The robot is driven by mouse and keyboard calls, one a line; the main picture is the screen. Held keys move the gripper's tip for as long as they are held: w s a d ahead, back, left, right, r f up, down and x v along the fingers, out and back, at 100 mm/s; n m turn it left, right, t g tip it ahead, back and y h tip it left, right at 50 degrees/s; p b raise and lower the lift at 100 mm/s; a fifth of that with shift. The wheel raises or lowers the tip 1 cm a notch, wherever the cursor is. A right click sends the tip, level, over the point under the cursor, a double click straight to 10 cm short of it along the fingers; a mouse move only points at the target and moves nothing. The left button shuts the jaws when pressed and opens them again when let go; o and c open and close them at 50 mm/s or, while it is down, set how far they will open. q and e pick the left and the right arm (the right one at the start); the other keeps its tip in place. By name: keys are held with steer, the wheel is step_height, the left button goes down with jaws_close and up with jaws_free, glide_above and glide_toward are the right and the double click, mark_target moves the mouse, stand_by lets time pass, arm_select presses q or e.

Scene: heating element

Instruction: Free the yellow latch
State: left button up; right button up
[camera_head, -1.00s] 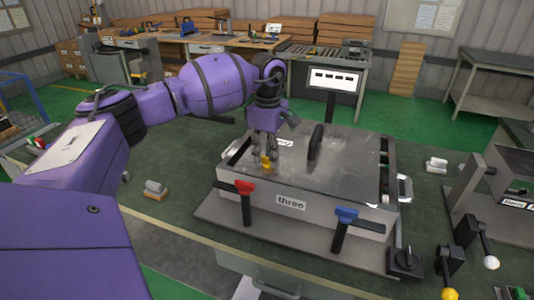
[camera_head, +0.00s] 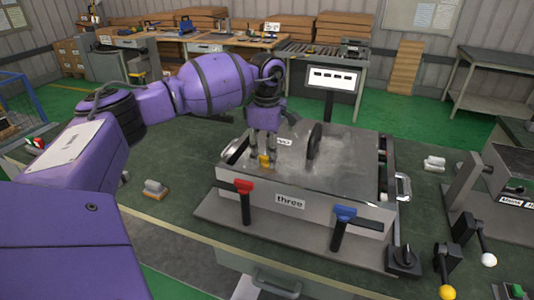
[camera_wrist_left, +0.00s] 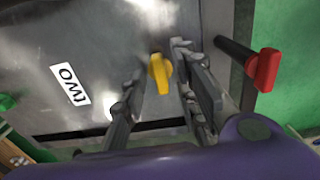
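The yellow latch (camera_head: 265,161) sits on top of the metal box (camera_head: 345,165), near its front left corner. In the left wrist view the yellow latch (camera_wrist_left: 160,72) shows between the two fingers of my left gripper (camera_wrist_left: 155,90). The fingers are spread, with a gap on each side of the latch. In the head view my left gripper (camera_head: 263,155) points down at the latch from above. My right gripper is not in view.
A red-handled lever (camera_head: 244,188) and a blue-handled lever (camera_head: 345,213) stand at the box front, by the label "three" (camera_head: 290,203). A grey-and-orange block (camera_head: 155,189) lies on the table to the left.

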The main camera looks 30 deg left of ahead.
mark_target(266, 157)
arm_select(q)
step_height(266, 157, up, 12)
stand_by(0.7)
steer(key=shift+s+f, duration=0.1)
steer(key=shift+f, duration=0.05)
stand_by(0.4)
